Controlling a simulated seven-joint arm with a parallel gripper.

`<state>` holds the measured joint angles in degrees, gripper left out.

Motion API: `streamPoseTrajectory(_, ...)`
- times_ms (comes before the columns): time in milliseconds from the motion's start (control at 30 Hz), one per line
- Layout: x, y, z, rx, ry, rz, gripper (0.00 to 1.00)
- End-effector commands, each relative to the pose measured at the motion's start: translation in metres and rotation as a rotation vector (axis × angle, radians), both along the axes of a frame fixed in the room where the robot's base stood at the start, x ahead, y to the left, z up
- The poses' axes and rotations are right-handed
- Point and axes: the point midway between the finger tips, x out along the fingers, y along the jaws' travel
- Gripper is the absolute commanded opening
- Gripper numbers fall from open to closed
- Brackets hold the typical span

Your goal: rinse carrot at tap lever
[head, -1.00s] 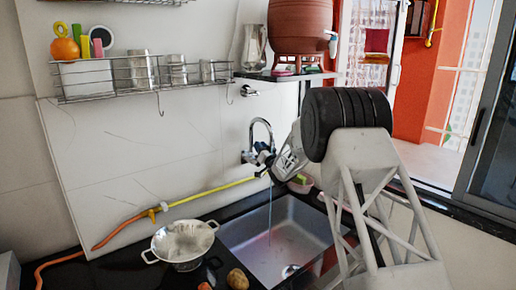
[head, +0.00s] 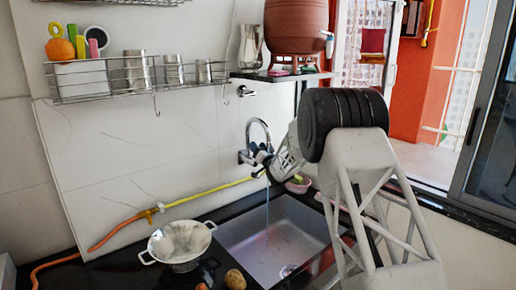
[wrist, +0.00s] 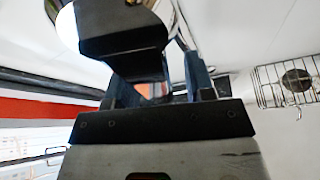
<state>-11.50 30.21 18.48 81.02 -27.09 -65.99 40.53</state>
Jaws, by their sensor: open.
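The chrome tap (head: 258,128) stands at the wall behind the sink (head: 303,226). A thin stream of water (head: 267,215) falls from it into the sink. My gripper (head: 262,158) is open, with its dark fingertips at the tap body. I cannot tell whether they touch the lever, which is hidden or too small to make out. In the wrist view, my bluish fingers (wrist: 158,88) are apart, with a small orange patch between them that I cannot identify. A small orange piece (head: 203,286), perhaps the carrot, lies at the bottom edge of the head view.
A metal colander (head: 180,243) and a potato (head: 235,279) sit on the black counter left of the sink. A yellow and orange hose (head: 150,213) runs along the wall. A pink bowl (head: 299,184) is behind the sink. A clay pot (head: 296,30) stands on a shelf above.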

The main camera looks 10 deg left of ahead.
Motion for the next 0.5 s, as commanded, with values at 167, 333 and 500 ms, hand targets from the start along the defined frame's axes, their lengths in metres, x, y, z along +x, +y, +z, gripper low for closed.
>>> streamPoseTrajectory(167,-0.008,-0.007,-0.004,0.000,0.000,0.000,0.49)
streamPoseTrajectory(333,-0.021,-0.017,-0.010,0.000,0.001,-0.002,0.49)
streamPoseTrajectory(500,-0.037,-0.029,-0.019,0.000,0.002,-0.001,0.49)
